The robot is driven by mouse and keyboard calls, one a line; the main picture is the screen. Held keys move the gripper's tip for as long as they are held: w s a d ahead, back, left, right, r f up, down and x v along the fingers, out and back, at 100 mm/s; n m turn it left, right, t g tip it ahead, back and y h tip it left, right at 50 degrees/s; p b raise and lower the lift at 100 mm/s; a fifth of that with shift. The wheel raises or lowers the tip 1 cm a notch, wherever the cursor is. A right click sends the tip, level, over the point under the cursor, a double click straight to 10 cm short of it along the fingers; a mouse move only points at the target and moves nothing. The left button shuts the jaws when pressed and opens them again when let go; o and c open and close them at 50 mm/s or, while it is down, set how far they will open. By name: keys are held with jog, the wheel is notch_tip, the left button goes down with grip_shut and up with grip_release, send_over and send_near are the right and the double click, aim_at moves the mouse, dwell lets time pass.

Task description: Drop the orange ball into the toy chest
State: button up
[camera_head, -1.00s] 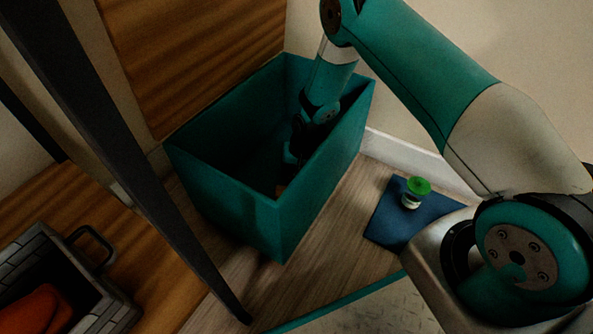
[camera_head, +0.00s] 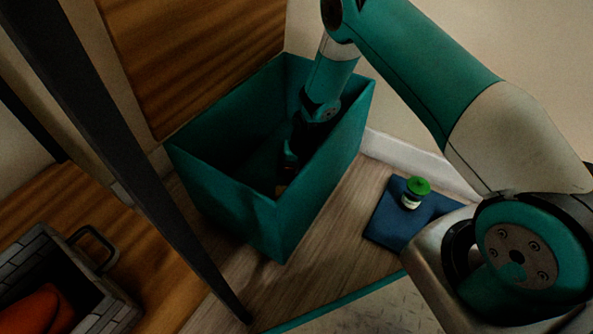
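The toy chest (camera_head: 230,208) is an open teal box on the floor, under a raised wooden panel. My arm reaches down into it from above, and my gripper (camera_head: 284,180) is inside, below the rim, near the front right wall. A small orange-brown patch (camera_head: 281,190) shows at the gripper's tip, just above the chest's near wall. It may be part of the orange ball, but most of it is hidden by the wall and the dark. I cannot see whether the fingers are open or shut.
A grey basket (camera_head: 107,306) with a dark handle holds an orange-red item (camera_head: 34,312) on a wooden shelf at lower left. A dark post (camera_head: 140,165) slants past the chest's left. A green-capped jar (camera_head: 413,192) stands on a blue mat (camera_head: 387,229) at right.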

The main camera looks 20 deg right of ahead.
jog(key=s+a+r+n+y+p, duration=0.1)
jog(key=s+a+r+n+p, duration=0.15)
jog(key=r, duration=1.25)
jog(key=s+a+r+n+p, duration=0.1)
jog(key=s+a+r+n, duration=0.2)
jog(key=r, duration=1.2)
jog(key=s+r+n, duration=0.2)
jog(key=s+r, duration=0.5)
jog(key=s, duration=0.4)
jog(key=s+r+n+y, duration=0.1)
jog(key=s+r+n, duration=0.2)
jog(key=s+r, duration=0.4)
jog(key=s+a, duration=0.1)
jog(key=s, duration=0.4)
jog(key=shift+r+g, duration=0.4)
jog(key=shift+n, duration=0.25)
